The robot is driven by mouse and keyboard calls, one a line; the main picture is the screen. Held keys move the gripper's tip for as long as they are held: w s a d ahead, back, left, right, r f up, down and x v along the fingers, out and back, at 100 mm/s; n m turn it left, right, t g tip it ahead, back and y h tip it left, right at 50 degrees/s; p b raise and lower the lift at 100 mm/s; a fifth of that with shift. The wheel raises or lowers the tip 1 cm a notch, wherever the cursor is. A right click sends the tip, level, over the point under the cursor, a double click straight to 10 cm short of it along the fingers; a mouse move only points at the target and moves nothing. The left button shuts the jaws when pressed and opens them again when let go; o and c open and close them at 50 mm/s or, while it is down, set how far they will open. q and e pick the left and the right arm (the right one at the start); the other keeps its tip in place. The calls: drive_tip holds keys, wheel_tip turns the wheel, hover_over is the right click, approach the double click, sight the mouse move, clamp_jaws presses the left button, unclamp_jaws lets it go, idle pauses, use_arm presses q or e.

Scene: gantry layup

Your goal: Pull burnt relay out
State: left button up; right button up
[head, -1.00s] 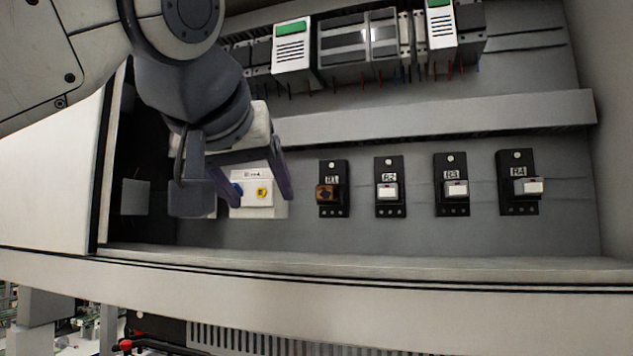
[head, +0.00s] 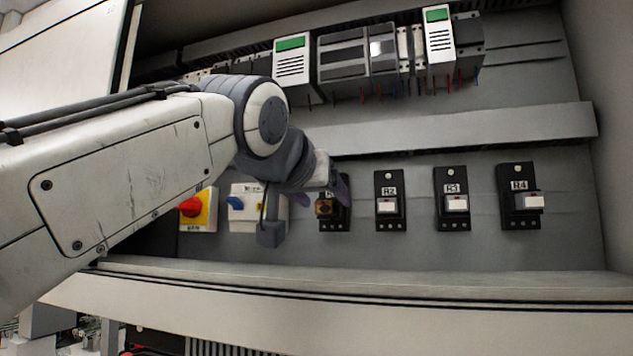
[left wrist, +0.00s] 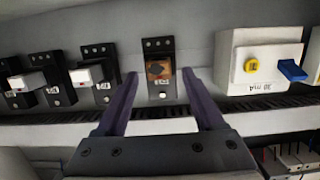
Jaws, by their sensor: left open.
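The burnt relay (head: 325,208), brown with a dark scorched patch, sits in the leftmost black socket (head: 341,219), whose label is partly hidden by my gripper in the head view. My left gripper (head: 332,190) is in front of this socket. In the left wrist view the burnt relay (left wrist: 158,69) appears between the tips of my open left gripper (left wrist: 161,75), with a gap to each finger. The fingers hold nothing. I cannot tell how far the tips are from the relay in depth. My right gripper is in neither view.
White relays sit in sockets R2 (head: 388,205), R3 (head: 457,203) and R4 (head: 529,201) to the right. A white breaker (head: 243,213) with a blue lever and a red-yellow rotary switch (head: 198,209) are to the left. A grey duct (head: 470,128) runs above.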

use_arm(q)
drive_tip(key=shift+w, duration=0.25)
clamp_jaws()
drive_tip(key=c, duration=0.9)
unclamp_jaws()
drive_tip(key=shift+c, duration=0.2)
clamp_jaws()
drive_tip(key=shift+f+b+v, duration=0.15)
drive_tip(key=shift+b+v, duration=0.1)
drive_tip(key=shift+v, duration=0.45)
drive_tip(key=shift+f+b+v, duration=0.15)
drive_tip(key=shift+b+v, duration=0.1)
drive_tip(key=shift+v, duration=0.45)
drive_tip(key=shift+f+b+v, duration=0.2)
drive_tip(key=shift+b+v, duration=0.1)
drive_tip(key=shift+v, duration=0.55)
drive_tip(key=shift+f+b+v, duration=0.15)
drive_tip(key=shift+b+v, duration=0.1)
drive_tip(key=shift+v, duration=0.6)
